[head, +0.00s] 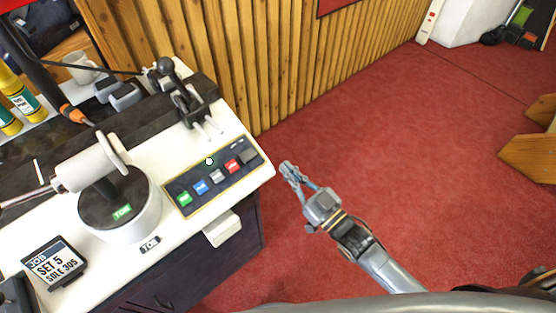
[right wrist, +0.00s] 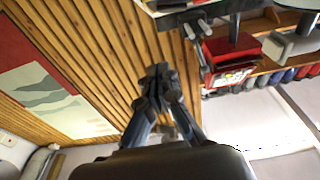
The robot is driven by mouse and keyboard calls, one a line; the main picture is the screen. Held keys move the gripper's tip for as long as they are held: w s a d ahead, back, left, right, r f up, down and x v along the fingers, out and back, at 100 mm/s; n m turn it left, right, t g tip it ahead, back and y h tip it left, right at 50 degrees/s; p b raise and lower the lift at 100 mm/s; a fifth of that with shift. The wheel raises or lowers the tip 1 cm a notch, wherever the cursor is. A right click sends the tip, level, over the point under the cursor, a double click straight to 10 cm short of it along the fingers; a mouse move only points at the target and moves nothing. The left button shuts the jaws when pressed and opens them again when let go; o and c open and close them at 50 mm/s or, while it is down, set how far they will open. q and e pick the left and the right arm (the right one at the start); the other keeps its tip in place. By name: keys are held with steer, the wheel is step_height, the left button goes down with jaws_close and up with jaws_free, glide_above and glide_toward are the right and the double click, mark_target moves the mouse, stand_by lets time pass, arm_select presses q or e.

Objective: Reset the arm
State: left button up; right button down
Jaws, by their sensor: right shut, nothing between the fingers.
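My right gripper (head: 291,172) is in the head view, just off the right end of the white bench. Its fingers are together with nothing between them, and it hangs over the red floor, apart from the bench. It also shows in the right wrist view (right wrist: 158,75), with its fingertips meeting against a background of wooden slats. My left gripper is not in view.
The white bench (head: 95,292) at left carries a button panel (head: 216,176), a round dark-topped device (head: 122,205) and a job display (head: 54,263). A slatted wooden wall (head: 285,60) stands behind. Red floor (head: 400,170) lies open at right.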

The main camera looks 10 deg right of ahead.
steer(key=shift+s+d, duration=0.2)
steer(key=shift+s, duration=0.1)
stand_by(0.4)
